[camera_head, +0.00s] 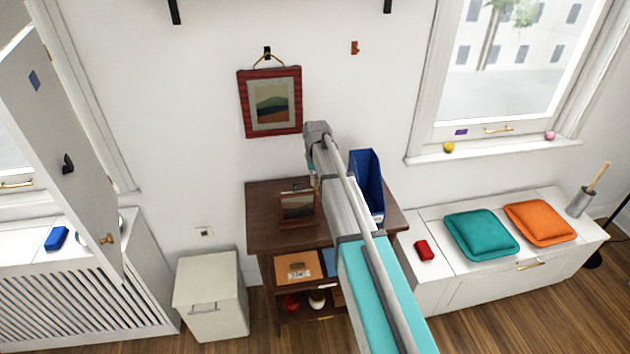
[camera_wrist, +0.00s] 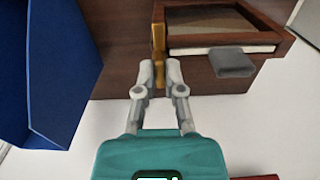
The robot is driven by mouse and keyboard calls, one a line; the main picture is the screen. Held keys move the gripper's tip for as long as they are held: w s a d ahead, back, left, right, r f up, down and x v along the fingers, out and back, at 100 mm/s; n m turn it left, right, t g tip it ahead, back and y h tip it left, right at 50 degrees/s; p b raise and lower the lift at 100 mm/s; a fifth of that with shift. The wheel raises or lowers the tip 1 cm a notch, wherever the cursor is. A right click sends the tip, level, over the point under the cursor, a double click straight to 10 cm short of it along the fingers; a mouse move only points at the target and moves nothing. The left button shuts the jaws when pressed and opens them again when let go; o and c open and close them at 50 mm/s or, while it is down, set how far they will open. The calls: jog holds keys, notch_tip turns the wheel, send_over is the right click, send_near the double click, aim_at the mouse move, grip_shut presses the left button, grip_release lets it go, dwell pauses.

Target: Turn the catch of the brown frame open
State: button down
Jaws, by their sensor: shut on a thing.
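The brown frame (camera_head: 298,208) stands on top of the dark brown cabinet, near its back left. In the wrist view the frame (camera_wrist: 215,14) is at the top right, with a grey tab (camera_wrist: 235,62) at its edge. A narrow gold-coloured piece, which looks like the catch (camera_wrist: 158,40), runs along the frame's side. My gripper (camera_wrist: 159,72) is at this gold piece, one finger on each side, shut on it.
A blue file holder (camera_head: 368,180) stands close by on the cabinet (camera_head: 262,232); it also shows in the wrist view (camera_wrist: 45,70). A red-framed picture (camera_head: 270,102) hangs on the wall above. A white bin (camera_head: 212,290) and a white bench (camera_head: 455,285) flank the cabinet.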

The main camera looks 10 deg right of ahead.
dwell(0.3)
jog(key=c, duration=0.7)
grip_release()
jog(key=shift+c, duration=0.2)
jog(key=s, duration=2.9)
jog(key=shift+w+a, duration=0.1)
